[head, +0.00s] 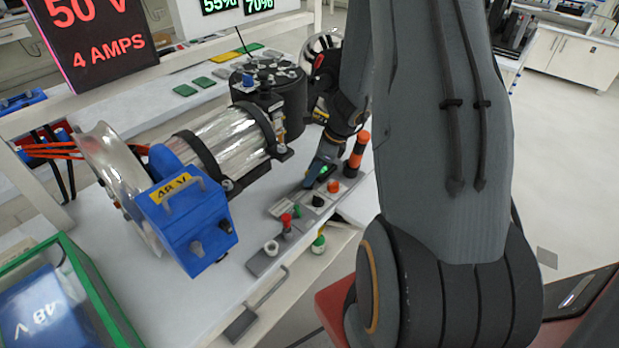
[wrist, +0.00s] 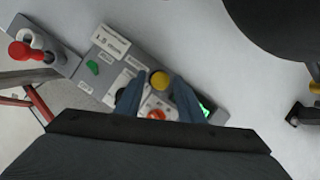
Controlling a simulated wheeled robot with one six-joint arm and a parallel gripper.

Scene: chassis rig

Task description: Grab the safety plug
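A red-topped plug (head: 286,220) stands on a small grey mount at the front of the bench, beside a white ring socket (head: 271,247). No part is labelled safety plug; this one looks the likeliest. In the wrist view the red plug (wrist: 20,50) is at the upper left, apart from my gripper. My gripper (head: 320,172) is over the far end of the button panel. In the wrist view its two blue-grey fingers (wrist: 157,100) are spread, with a yellow knob (wrist: 160,79) and an orange-red button (wrist: 156,115) seen between them. I see nothing held.
The grey button panel (head: 284,207) lies between my gripper and the plug. A blue 48 V box (head: 187,222) stands left of the plug. An orange and black post (head: 356,154) stands close to my gripper. A green-topped part (head: 318,243) sits below the bench's front edge.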

